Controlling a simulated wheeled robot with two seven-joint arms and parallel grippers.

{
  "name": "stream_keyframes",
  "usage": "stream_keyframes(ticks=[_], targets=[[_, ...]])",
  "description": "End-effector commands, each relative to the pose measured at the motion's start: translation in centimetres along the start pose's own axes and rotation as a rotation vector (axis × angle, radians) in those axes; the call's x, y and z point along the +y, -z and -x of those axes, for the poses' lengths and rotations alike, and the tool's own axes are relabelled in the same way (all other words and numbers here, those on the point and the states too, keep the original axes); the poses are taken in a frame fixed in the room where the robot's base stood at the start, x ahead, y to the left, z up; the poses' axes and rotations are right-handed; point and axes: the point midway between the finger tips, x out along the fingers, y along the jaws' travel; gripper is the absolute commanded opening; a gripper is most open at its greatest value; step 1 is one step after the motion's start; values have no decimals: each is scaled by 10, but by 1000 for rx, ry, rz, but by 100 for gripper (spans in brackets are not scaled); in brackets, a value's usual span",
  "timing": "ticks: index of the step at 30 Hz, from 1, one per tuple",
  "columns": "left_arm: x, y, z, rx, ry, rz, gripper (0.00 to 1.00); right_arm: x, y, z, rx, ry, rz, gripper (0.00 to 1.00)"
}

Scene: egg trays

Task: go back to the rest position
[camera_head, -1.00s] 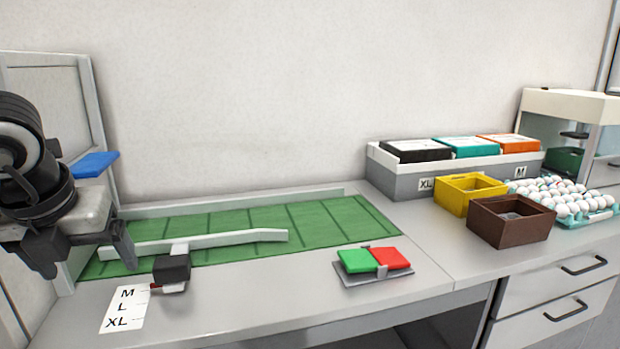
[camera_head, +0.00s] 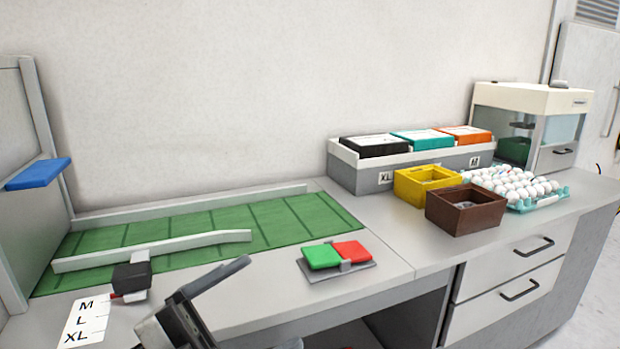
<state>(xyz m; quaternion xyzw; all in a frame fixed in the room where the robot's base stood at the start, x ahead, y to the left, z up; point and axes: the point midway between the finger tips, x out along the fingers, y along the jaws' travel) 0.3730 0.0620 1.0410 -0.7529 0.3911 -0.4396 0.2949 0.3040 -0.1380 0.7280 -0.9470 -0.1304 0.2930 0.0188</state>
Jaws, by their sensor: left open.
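My left gripper (camera_head: 208,298) is at the bottom of the head view, left of centre, and partly cut off by the lower edge. It is open, and I see nothing held in it. It is in front of the green mat (camera_head: 270,222) and left of the pad with a green button (camera_head: 322,256) and a red button (camera_head: 350,249), apart from both. My right gripper is not clearly in view.
A slider block (camera_head: 132,277) sits by the M/L/XL label (camera_head: 88,318). A yellow box (camera_head: 413,184), a brown box (camera_head: 465,212) and a teal tray (camera_head: 545,201) of eggs stand at the right. Behind are a grey rack (camera_head: 360,182) and a glass-fronted machine (camera_head: 535,98). The counter's front middle is clear.

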Motion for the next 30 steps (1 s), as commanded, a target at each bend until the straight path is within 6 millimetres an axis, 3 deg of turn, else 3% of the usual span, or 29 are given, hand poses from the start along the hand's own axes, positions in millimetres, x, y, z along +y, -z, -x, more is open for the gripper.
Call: stream_keyframes(ticks=[3,6,9,13,15,19,30], targets=[[19,-61,48,-392,317,303,85,0,-1,1,-5,-1,2,36],[62,-96,100,-700,439,513,85,0,0,1,-5,-2,3,36],[116,-108,147,-955,481,700,85,0,0,1,-5,-2,4,36],[178,-101,190,-1188,477,896,85,0,1,2,-5,-2,5,36],[200,-94,204,-1268,465,969,85,0,1,2,-4,-2,6,36],[224,-84,218,-1346,445,1048,85,0,1,2,-4,-2,6,36],[229,-82,220,-1359,440,1061,85,0,1,2,-3,-2,6,36]])
